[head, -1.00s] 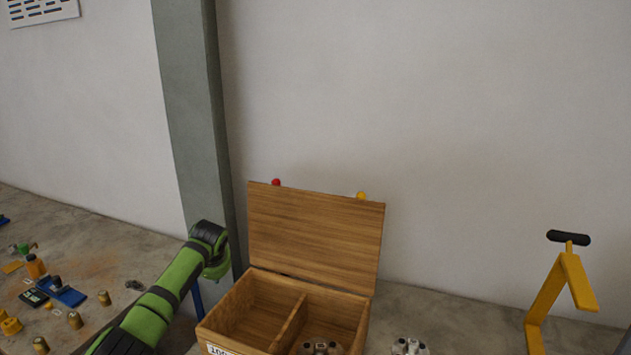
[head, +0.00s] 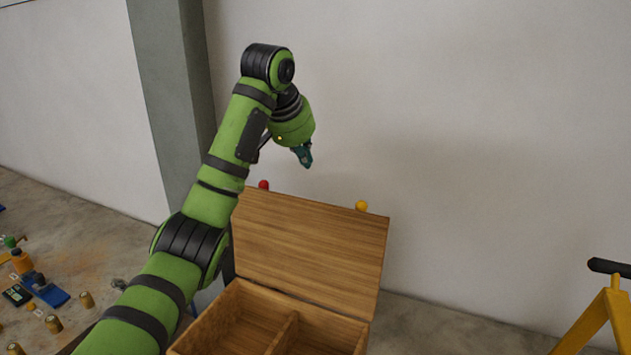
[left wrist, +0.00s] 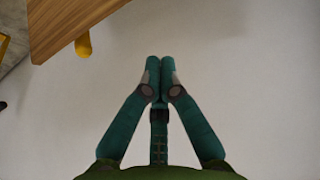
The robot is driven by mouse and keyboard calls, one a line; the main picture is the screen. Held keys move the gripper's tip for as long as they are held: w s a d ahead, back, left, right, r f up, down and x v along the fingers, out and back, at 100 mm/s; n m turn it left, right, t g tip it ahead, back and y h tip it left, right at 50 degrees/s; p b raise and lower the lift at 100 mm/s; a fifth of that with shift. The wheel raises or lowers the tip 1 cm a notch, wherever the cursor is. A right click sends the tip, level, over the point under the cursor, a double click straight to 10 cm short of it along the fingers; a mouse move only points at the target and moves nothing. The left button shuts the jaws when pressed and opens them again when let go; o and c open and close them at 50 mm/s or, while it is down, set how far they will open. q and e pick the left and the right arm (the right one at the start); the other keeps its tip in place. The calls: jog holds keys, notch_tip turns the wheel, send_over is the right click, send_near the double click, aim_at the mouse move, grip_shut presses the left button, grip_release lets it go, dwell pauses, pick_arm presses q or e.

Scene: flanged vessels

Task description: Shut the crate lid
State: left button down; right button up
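The wooden crate (head: 225,311) stands at the bottom of the head view, its lid (head: 310,247) raised and leaning slightly back. The crate has a divider (head: 284,334) between two compartments. My left gripper (head: 306,160) is above the lid's top edge, apart from it, pointing down. In the left wrist view its fingertips (left wrist: 160,62) meet with nothing between them, and the lid's edge (left wrist: 100,18) shows at the upper left. My right gripper is in neither view.
A red knob (head: 263,185) and a yellow knob (head: 361,206) show behind the lid's top edge. The wall (head: 480,150) is behind. A yellow stand (head: 603,315) is at the right. Small parts and a blue item (head: 52,296) lie at the left.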

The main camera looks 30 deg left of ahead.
pick_arm(q)
jog(key=p+x, duration=0.1)
jog(key=x, duration=0.1)
jog(key=p+x, duration=0.2)
jog(key=x, duration=0.1)
jog(key=shift+s+d+f, duration=0.1)
jog(key=shift+d+f, duration=0.05)
jog(key=shift+f, duration=0.3)
jog(key=s+f+p, duration=0.2)
jog(key=p, duration=0.1)
jog(key=shift+f, duration=0.2)
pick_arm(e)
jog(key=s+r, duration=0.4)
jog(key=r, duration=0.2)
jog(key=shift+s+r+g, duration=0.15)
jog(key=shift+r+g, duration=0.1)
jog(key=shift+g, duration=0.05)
